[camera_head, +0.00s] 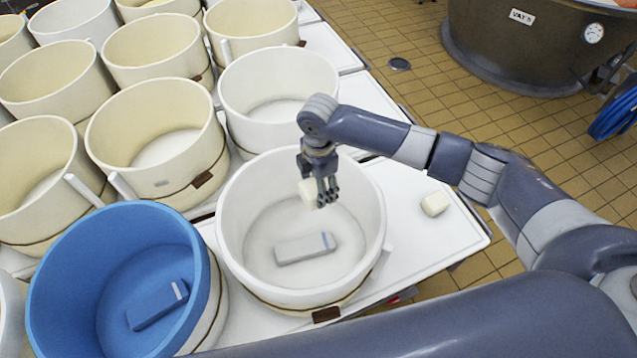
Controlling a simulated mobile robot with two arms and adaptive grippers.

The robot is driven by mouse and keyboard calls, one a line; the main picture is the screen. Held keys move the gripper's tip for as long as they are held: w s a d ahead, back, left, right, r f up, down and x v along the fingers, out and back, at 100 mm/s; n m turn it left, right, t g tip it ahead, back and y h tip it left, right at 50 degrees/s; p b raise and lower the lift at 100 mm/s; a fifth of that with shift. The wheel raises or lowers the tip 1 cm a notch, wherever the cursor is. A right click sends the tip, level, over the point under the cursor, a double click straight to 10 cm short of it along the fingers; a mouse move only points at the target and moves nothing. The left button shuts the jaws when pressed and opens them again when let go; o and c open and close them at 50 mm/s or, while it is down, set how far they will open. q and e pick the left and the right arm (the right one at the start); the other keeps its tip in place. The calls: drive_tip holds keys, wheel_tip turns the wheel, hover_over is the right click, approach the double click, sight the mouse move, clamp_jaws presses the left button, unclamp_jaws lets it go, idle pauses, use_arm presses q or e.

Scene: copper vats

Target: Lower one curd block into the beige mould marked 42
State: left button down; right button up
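My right gripper (322,190) hangs fingers down over the open mouth of a white mould (232,262) in the front row. A small cream curd block (307,192) is at its fingers, which look closed on it, partly in front of it. A second curd block (435,204) lies on the white table right of that mould. Beige moulds stand behind and to the left, including a near one (122,158) with a dark tag and a small grey label. No number 42 is readable on any mould. My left gripper is not in view.
A grey bar with a blue stripe (304,248) lies in the white mould, and a blue bar (158,306) in the blue mould (60,250). Moulds stand close together. The table (440,240) is mostly clear at right. A copper vat (500,50) and blue hose (612,115) are beyond.

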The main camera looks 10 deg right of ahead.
drive_tip(key=shift+s+f+b, duration=0.15)
drive_tip(key=shift+f+b, duration=0.2)
drive_tip(key=shift+f, duration=0.05)
drive_tip(key=f+b, duration=0.3)
drive_tip(key=shift+w+f, duration=0.1)
drive_tip(key=shift+w, duration=0.1)
drive_tip(key=shift+f+b, duration=7.25)
drive_tip(key=shift+f, duration=4.55)
drive_tip(key=shift+f+b, duration=0.65)
drive_tip(key=shift+f, duration=0.25)
drive_tip(key=o, duration=1.4)
drive_tip(key=shift+s, duration=0.1)
